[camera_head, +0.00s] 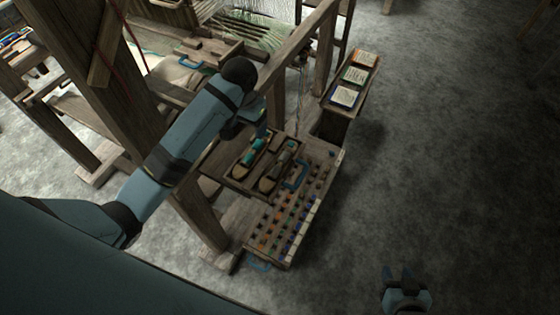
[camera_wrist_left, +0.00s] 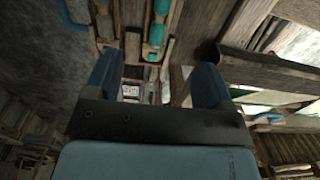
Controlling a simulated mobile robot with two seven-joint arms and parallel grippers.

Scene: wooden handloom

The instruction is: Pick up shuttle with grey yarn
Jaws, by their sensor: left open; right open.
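Two wooden boat shuttles lie side by side in a shallow wooden tray (camera_head: 232,178). The shuttle with grey yarn (camera_head: 276,169) is on the right; its yarn looks dull grey-brown. It also appears at the top left of the left wrist view (camera_wrist_left: 103,20). The shuttle with teal yarn (camera_head: 250,156) is left of it and shows at the top middle of the left wrist view (camera_wrist_left: 156,32). My left gripper (camera_head: 262,130) is above the tray's far end, partly hidden by its arm, open and empty. My right gripper (camera_head: 405,274) is open and empty over the floor at bottom right.
A wooden rack with rows of small coloured pegs (camera_head: 285,220) stands in front of the tray, with a blue handle (camera_head: 297,175) beside the grey shuttle. A loom post (camera_head: 135,120) rises at left. Cards (camera_head: 345,97) lie on a bench behind. Floor at right is clear.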

